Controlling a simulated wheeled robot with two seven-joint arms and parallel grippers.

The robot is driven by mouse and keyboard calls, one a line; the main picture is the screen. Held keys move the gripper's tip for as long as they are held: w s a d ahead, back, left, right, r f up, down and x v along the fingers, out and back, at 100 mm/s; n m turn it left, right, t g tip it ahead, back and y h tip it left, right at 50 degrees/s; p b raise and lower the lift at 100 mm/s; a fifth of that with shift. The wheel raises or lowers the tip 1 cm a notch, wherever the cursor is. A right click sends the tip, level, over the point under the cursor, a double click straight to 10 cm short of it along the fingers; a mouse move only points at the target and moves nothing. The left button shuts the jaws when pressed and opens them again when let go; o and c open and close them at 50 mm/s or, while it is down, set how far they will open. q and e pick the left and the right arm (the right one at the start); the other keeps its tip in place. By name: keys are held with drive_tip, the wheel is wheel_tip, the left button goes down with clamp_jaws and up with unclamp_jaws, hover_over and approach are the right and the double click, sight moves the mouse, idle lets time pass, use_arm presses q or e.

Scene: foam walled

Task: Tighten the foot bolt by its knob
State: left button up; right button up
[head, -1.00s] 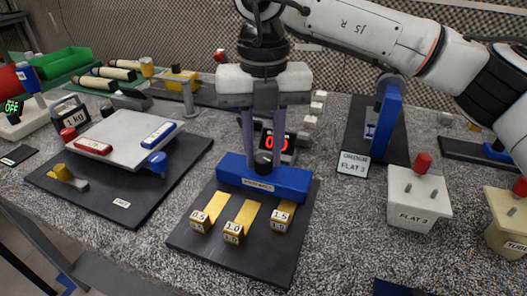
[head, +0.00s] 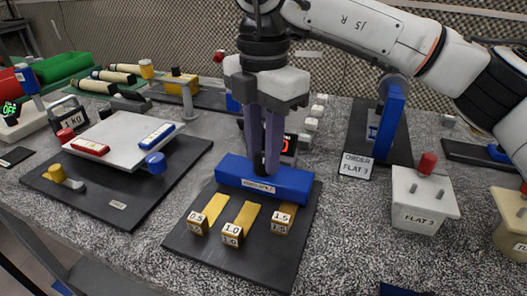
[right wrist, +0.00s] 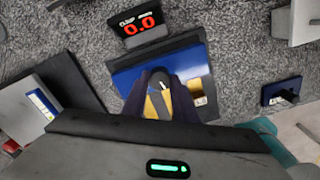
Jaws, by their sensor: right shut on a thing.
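A blue block (head: 291,184) with a small label lies on a dark plate (head: 258,262). A black knob (head: 258,165) stands up from the block, and I cannot tell from the label whether it is the foot bolt. My right gripper (head: 265,167) points straight down over the block with its purple fingers shut around the knob. In the right wrist view the knob (right wrist: 160,78) sits between the fingertips, above the blue block (right wrist: 127,82). The fingers hide part of the knob. My left gripper is not in view.
A small display (right wrist: 139,22) reads 0.0 behind the block. Several gold blocks (head: 232,234) marked 0.5, 1.0 and 1.5 stand in front. A tilted white plate (head: 115,138) with coloured knobs is at left. A sign (head: 356,166) and a white FLAT 3 block (head: 422,198) are at right.

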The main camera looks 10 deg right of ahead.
sight(263, 159)
drive_tip(key=shift+m, duration=1.2)
drive_tip(key=shift+r, duration=0.1)
drive_tip(key=o, duration=1)
drive_tip(key=shift+o, duration=0.2)
wheel_tip(263, 159, up, 10)
drive_tip(key=p, duration=0.1)
